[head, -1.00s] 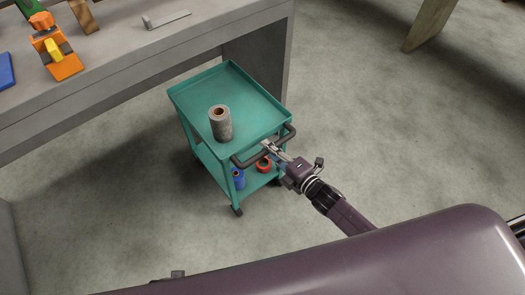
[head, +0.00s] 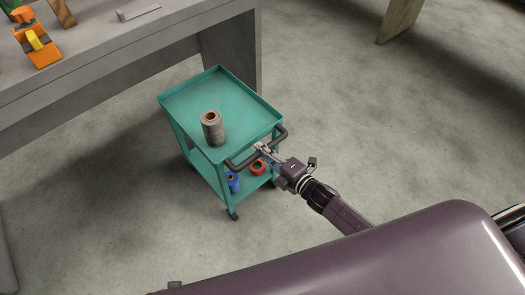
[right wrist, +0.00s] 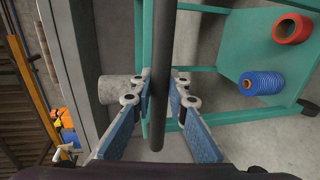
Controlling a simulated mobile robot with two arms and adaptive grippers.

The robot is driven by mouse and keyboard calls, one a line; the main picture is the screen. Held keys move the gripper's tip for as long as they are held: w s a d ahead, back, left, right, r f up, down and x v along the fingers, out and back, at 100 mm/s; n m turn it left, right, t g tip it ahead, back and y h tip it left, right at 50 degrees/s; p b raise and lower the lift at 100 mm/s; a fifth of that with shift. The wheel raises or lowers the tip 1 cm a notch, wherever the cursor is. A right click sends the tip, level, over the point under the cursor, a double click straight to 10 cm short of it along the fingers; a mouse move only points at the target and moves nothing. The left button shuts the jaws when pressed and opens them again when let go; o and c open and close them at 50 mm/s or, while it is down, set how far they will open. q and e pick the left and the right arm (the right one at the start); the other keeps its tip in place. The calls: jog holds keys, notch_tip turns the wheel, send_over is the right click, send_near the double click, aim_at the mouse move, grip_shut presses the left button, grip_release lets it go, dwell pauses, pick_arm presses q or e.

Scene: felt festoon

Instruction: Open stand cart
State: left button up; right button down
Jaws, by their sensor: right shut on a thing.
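The teal two-shelf cart (head: 240,105) stands upright on its casters on the concrete floor, beside the end of the grey bench. Its dark bar handle (head: 238,165) runs along the near side. My right gripper (head: 260,148) is shut on this handle. In the right wrist view, the handle (right wrist: 158,120) passes between the two fingertips of my right gripper (right wrist: 158,87). My left gripper does not show in either view.
A grey roll (head: 212,130) stands on the cart's top shelf. A blue spool (head: 233,184) and a red roll (head: 257,168) sit on the lower shelf. The grey bench (head: 150,45) holds an orange tool (head: 40,50).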

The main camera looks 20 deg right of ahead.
jog(key=c, duration=1.9)
grip_release()
jog(key=v, duration=1.2)
